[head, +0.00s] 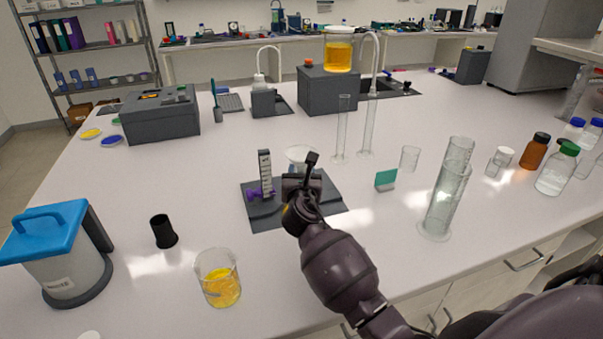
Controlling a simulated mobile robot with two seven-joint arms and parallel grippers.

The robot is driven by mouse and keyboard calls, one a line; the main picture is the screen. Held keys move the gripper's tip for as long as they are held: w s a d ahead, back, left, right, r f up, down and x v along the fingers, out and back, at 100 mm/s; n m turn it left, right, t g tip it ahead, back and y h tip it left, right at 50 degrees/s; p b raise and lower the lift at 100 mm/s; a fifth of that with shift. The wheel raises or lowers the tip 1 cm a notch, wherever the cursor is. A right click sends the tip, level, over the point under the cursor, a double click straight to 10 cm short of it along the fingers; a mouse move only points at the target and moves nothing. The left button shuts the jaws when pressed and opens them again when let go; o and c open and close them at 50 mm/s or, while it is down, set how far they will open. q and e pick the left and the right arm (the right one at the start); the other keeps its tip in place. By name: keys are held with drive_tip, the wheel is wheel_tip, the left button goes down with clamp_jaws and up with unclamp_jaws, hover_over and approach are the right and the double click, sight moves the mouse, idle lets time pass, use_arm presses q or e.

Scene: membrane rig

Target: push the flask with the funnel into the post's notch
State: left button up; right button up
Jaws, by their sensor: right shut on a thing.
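The post (265,172), pale with dark marks, stands upright on a dark base plate (262,218), with a purple clamp (254,194) low on it. The pale funnel (299,152) shows just behind and above my right gripper (302,183), to the right of the post. The flask under the funnel is mostly hidden by my gripper and wrist. My right gripper is over the plate, shut on what appears to be the flask. The post's notch cannot be made out, nor whether the flask touches the post. My left gripper is out of view.
A beaker of yellow liquid (220,281) and a black cup (163,231) stand left of the plate. Behind are slim cylinders (342,132) and a grey block (327,92).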

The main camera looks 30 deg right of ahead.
drive_tip(key=shift+w+d+f, duration=0.2)
drive_tip(key=shift+w+f, duration=0.2)
drive_tip(key=shift+w, duration=0.1)
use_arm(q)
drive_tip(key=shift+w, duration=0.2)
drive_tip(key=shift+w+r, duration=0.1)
use_arm(e)
drive_tip(key=o, duration=1.2)
drive_tip(key=shift+w+d, duration=0.1)
drive_tip(key=shift+w, duration=0.1)
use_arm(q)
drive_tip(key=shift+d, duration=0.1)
use_arm(e)
drive_tip(key=shift+r, duration=0.15)
drive_tip(key=shift+s, duration=0.15)
